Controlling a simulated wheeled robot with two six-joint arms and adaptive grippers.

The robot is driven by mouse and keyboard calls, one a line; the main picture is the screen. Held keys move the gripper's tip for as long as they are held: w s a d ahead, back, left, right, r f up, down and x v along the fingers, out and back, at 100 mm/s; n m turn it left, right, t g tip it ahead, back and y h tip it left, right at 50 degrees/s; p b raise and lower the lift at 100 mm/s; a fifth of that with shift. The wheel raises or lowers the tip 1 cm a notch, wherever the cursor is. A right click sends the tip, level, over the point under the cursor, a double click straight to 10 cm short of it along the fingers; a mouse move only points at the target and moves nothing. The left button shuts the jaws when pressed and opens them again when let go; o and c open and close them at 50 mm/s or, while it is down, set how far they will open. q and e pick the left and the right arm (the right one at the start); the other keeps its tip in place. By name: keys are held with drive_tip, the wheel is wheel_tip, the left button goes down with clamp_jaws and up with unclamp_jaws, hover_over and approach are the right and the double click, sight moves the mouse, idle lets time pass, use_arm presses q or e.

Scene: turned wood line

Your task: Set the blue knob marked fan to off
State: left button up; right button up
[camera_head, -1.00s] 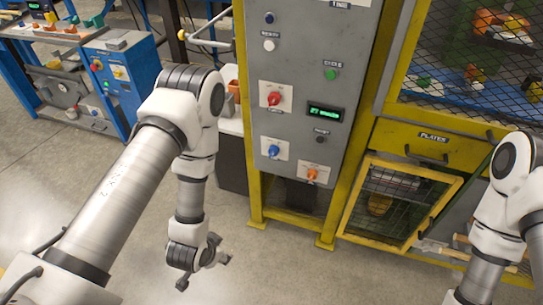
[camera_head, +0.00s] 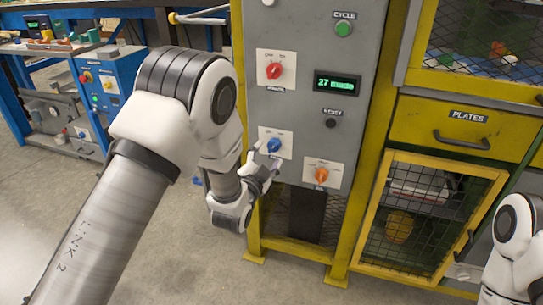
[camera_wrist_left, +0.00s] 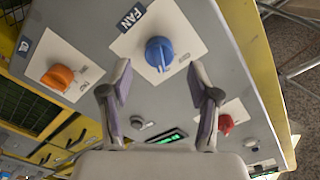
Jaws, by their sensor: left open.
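The blue knob (camera_head: 273,145) sits on a white plate low on the grey control panel, between the red and orange knobs. In the left wrist view the blue knob (camera_wrist_left: 159,53) is beside a dark label reading FAN. My left gripper (camera_head: 264,166) is just in front of the panel, close to the knob. In the left wrist view its fingers (camera_wrist_left: 160,76) are open, one on each side of the knob in the picture, with nothing between them. I cannot tell whether a finger touches the knob. The right gripper is out of view.
A red knob (camera_head: 275,71), an orange knob (camera_head: 321,175), a dark reset button (camera_head: 331,123), a green cycle button (camera_head: 344,29) and a green-lit display (camera_head: 337,84) share the panel. A yellow frame and a yellow drawer marked PLATES (camera_head: 465,130) stand to the right.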

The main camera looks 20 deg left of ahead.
sight(272, 150)
use_arm(q)
drive_tip(key=w, duration=0.4)
drive_tip(key=shift+w+d+f, duration=0.1)
drive_tip(key=shift+c, duration=0.3)
drive_tip(key=c, duration=1.1)
drive_tip(key=shift+n, duration=0.4)
drive_tip(key=n+p, duration=0.2)
drive_tip(key=n, duration=0.3)
drive_tip(key=n+p, duration=0.1)
drive_tip(key=n, duration=0.5)
drive_tip(key=shift+p, duration=0.35)
